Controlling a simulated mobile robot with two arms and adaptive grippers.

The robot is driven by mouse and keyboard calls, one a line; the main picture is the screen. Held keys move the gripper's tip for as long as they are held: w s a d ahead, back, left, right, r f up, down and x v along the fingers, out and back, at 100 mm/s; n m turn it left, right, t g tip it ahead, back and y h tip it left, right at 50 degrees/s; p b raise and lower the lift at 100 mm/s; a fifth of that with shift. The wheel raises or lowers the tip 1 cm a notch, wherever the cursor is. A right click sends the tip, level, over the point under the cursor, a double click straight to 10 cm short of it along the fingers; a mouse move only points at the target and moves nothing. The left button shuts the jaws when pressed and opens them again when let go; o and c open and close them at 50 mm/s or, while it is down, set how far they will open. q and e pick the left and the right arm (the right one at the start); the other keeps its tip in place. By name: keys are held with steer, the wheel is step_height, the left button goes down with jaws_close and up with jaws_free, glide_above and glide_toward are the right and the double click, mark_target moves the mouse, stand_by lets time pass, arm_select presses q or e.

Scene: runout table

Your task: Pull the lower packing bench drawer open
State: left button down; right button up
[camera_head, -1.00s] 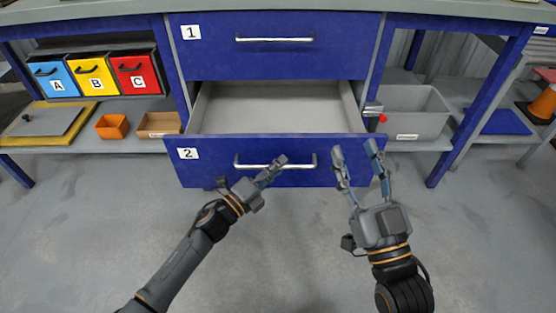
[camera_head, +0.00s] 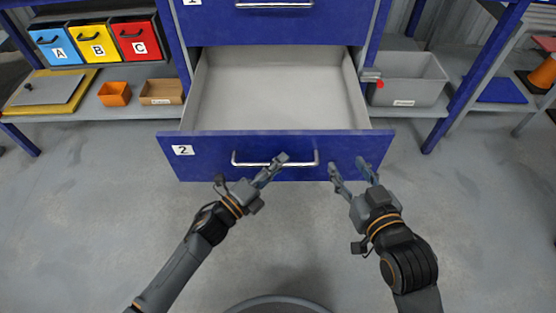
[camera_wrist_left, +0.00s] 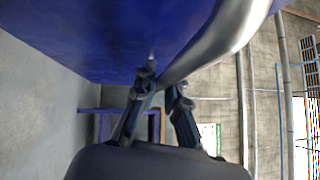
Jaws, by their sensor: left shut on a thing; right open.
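The lower drawer (camera_head: 215,158), blue and labelled 2, stands well out of the bench, and its grey inside (camera_head: 280,90) looks empty. Its silver bar handle (camera_head: 245,164) runs across the front. In the left wrist view the handle (camera_wrist_left: 215,45) passes between the fingers (camera_wrist_left: 163,90), close to the blue drawer front (camera_wrist_left: 90,35). My right gripper (camera_head: 352,172) is open and empty, just in front of the drawer's right end.
The upper drawer (camera_head: 270,25), labelled 1, is shut above. On the left shelf are blue, yellow and red bins (camera_head: 133,40), an orange box (camera_head: 115,93) and a cardboard box (camera_head: 161,91). A grey bin (camera_head: 410,80) stands right. The floor in front is clear.

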arm_select(q)
steer(key=c, duration=1.4)
jaws_free()
steer(key=shift+o, duration=0.2)
steer(key=shift+a, duration=0.1)
steer(key=v, duration=1.2)
steer(key=shift+f, duration=0.1)
